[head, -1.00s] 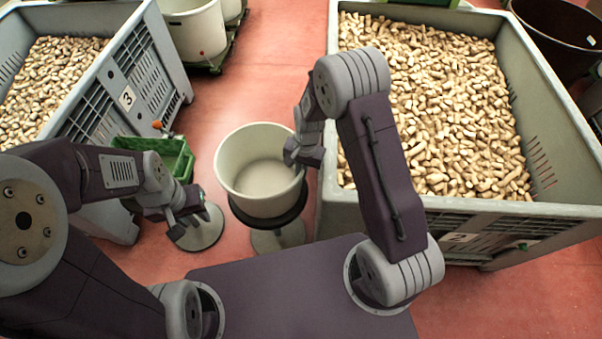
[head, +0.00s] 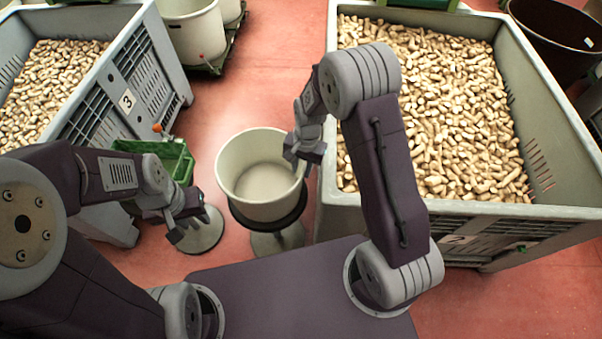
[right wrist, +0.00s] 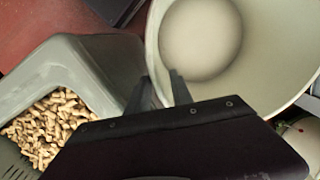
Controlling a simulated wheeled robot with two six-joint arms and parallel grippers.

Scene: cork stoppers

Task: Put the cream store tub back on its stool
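The cream store tub (head: 232,182) is upright and empty. It sits in the dark ring of its stool (head: 277,243), whose far side the tub hides; the tub also shows in the right wrist view (right wrist: 270,75). My right gripper (head: 303,163) is at the tub's right rim. In the right wrist view its two fingers (right wrist: 161,78) stand apart with the rim between them, and a gap shows, so it looks open. My left gripper (head: 190,227) is open and empty, left of the tub, above a round grey base (head: 206,242).
A grey crate of corks (head: 480,208) stands close right of the tub. Another cork crate (head: 100,85) is at the left, with a green box (head: 186,166) near it. Other cream tubs (head: 197,38) stand at the back. Red floor is clear behind the tub.

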